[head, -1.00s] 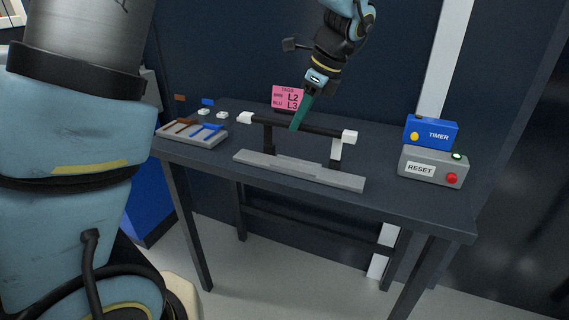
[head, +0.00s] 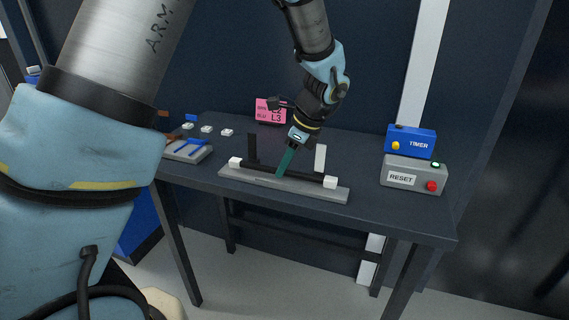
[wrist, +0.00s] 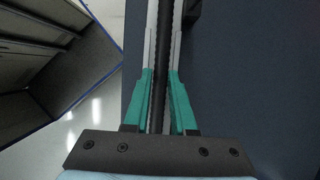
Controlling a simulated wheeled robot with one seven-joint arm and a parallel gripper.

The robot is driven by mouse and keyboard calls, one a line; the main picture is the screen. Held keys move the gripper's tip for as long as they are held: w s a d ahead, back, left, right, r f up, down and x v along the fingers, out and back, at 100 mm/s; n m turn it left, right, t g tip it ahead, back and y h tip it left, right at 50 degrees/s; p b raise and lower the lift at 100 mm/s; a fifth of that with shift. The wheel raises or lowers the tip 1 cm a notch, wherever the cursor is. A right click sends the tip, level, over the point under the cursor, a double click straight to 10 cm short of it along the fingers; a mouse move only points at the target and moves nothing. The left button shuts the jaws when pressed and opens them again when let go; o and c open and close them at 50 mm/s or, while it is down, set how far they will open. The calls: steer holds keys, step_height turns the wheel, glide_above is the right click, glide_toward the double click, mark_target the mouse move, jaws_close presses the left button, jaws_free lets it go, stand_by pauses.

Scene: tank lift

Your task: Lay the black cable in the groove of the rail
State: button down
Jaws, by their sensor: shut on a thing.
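The black cable (head: 308,175) has a white block at each end. It lies lengthwise along the grey rail (head: 272,182), at or just above its top. My gripper (head: 281,173), with green fingers, is shut on the cable near its middle. In the wrist view the cable (wrist: 162,50) runs between my fingers (wrist: 161,78), with grey strips of the rail (wrist: 150,40) on both sides. The groove is hidden under the cable, and I cannot tell whether the cable is seated in it.
A black post (head: 252,148) and a white post (head: 320,158) stand empty behind the rail. A tray (head: 187,152) and small blocks are at left. A pink sign (head: 264,109) stands at the back.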

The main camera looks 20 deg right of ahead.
steer(key=shift+f, duration=0.35)
steer(key=shift+f, duration=0.2)
steer(key=c, duration=0.7)
jaws_free()
steer(key=shift+c, duration=0.2)
steer(key=b+v, duration=0.1)
steer(key=v, duration=1.2)
steer(key=w+a+f+n+g+h, duration=0.1)
steer(key=w+a+f+n, duration=0.1)
steer(key=a+n, duration=0.55)
steer(key=w+a+f+n+g+h, duration=0.1)
steer(key=w+a+f+n, duration=0.2)
steer(key=a, duration=0.7)
steer(key=s+a+f+n, duration=0.2)
steer(key=a+n, duration=0.5)
steer(key=a, duration=0.1)
steer(key=s+a+f+n+h, duration=0.1)
steer(key=s+a+f+n, duration=0.1)
steer(key=a+n, duration=0.6)
steer(key=shift+s+a+t, duration=0.3)
steer(key=shift+s+a, duration=0.2)
